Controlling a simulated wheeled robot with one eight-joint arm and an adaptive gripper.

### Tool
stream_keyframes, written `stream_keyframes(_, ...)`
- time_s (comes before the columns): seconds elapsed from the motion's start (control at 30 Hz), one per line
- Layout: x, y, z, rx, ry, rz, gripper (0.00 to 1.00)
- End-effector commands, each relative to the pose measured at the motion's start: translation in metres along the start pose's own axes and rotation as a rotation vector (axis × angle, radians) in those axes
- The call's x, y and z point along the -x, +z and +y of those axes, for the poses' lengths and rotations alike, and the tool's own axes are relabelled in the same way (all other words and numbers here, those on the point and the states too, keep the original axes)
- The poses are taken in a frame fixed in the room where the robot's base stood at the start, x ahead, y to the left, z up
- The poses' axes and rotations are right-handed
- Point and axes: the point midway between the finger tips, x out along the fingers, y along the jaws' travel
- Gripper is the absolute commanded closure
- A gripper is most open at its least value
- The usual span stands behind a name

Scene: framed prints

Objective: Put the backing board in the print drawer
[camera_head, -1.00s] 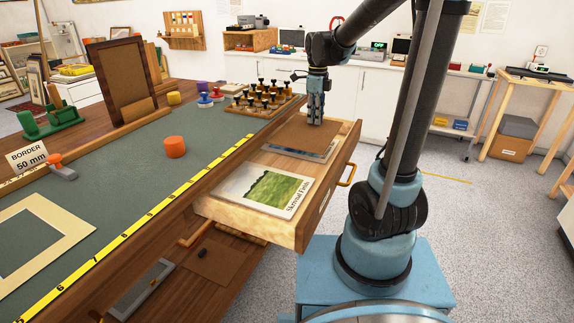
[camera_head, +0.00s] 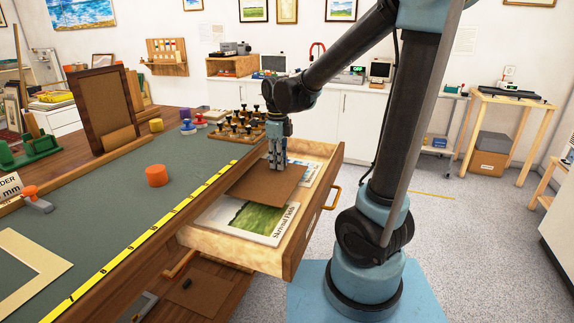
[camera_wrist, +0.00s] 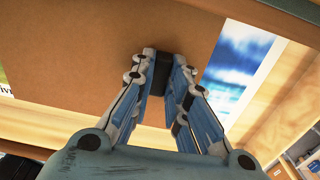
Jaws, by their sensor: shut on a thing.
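The backing board (camera_head: 262,187) is a flat brown sheet over the open print drawer (camera_head: 284,262), which sticks out from the workbench. My gripper (camera_head: 277,167) points down at the board's far part, its fingers closed on it. In the wrist view the board (camera_wrist: 90,50) fills the upper left, and my gripper's fingertips (camera_wrist: 165,78) meet at its surface. The board partly covers a green landscape print (camera_head: 245,218) and a blue print (camera_head: 302,172) in the drawer. Its left corner is close to the drawer's bench-side wall; I cannot tell whether the board rests on the prints.
The workbench (camera_head: 110,200) lies left of the drawer, with a yellow ruler strip (camera_head: 125,250) along its edge. An orange cylinder (camera_head: 157,176) and a rack of dark knobs (camera_head: 238,125) stand on it. Another brown panel (camera_head: 205,295) lies below the drawer. Floor to the right is clear.

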Motion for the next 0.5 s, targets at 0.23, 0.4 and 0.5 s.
stream_keyframes(0.23, 0.000, 0.000, -0.056, -0.004, 0.000, 0.000, 1.00)
stream_keyframes(0.4, 0.001, 0.000, -0.093, -0.003, 0.000, 0.000, 1.00)
stream_keyframes(0.5, 0.001, 0.000, -0.112, -0.002, 0.000, 0.000, 1.00)
